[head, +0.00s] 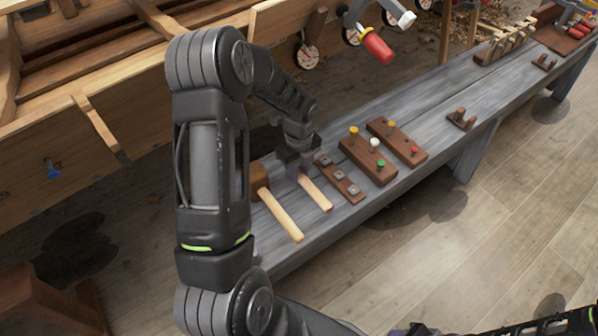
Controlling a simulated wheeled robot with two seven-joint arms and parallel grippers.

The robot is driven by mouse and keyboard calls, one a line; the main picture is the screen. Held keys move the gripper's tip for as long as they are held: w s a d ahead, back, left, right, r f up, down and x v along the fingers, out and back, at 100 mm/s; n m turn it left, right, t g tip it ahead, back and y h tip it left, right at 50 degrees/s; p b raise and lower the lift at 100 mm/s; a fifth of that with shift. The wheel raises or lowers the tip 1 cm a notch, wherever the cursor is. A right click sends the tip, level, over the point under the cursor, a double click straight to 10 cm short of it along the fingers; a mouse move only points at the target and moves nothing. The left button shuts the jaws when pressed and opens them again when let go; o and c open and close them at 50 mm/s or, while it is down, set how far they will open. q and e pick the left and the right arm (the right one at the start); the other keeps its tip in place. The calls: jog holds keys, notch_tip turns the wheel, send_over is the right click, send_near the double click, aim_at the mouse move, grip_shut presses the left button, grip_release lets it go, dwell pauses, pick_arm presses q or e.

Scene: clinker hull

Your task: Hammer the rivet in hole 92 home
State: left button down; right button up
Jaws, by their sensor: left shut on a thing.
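My left gripper (298,164) reaches down over the bench and is shut on a hammer, around its head end. The hammer's pale wooden handle (316,193) points toward the front edge of the bench; its head is mostly hidden by the gripper. A mallet with a brown wooden head (259,181) lies just left of it. A small blue piece (52,170) sits on the wooden hull's planking (110,185) at the left, far from the gripper. No hole numbers are legible, so I cannot tell which is hole 92.
The grey bench (420,120) carries a strip with metal squares (340,178), a block with coloured pegs (368,160), a second peg block (398,142) and a small brown holder (462,119). A red-handled tool (378,46) shows near the hull. The floor right of the bench is clear.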

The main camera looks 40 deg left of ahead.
pick_arm(q)
notch_tip(320, 180, up, 8)
jog(key=p, duration=0.6)
jog(key=shift+r, duration=0.1)
jog(key=c, duration=1.9)
grip_release()
grip_shut()
jog(key=shift+w, duration=0.1)
